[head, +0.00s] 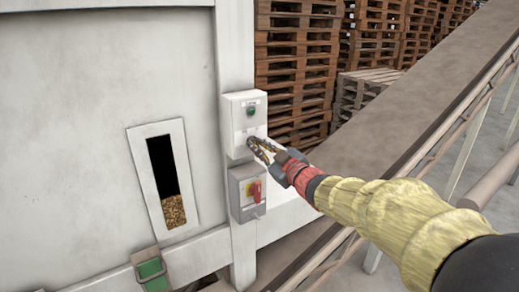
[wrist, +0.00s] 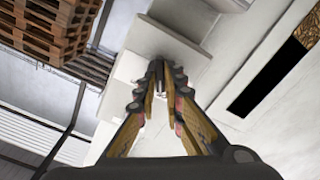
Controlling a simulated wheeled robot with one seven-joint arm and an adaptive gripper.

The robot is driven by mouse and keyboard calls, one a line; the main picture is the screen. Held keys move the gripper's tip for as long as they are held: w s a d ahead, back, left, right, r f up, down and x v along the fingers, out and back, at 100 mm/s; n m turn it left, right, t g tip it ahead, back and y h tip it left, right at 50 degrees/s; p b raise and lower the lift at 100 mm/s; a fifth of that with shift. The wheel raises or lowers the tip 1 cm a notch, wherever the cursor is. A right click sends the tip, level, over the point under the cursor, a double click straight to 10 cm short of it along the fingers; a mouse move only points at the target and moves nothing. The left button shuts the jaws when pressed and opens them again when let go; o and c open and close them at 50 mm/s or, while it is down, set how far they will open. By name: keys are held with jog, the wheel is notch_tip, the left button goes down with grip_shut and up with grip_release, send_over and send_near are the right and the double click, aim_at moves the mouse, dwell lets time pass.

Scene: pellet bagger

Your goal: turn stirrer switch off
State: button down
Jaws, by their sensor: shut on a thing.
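The lettering on the box is too small to read, so I cannot confirm the stirrer label.
A sight window (head: 187,201) with pellets is to the left, above a green part (head: 152,270). A sloping conveyor (head: 400,115) and stacked pallets (head: 292,70) are to the right.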

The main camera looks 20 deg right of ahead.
jog(key=c, duration=1.9)
grip_release()
jog(key=v, duration=1.2)
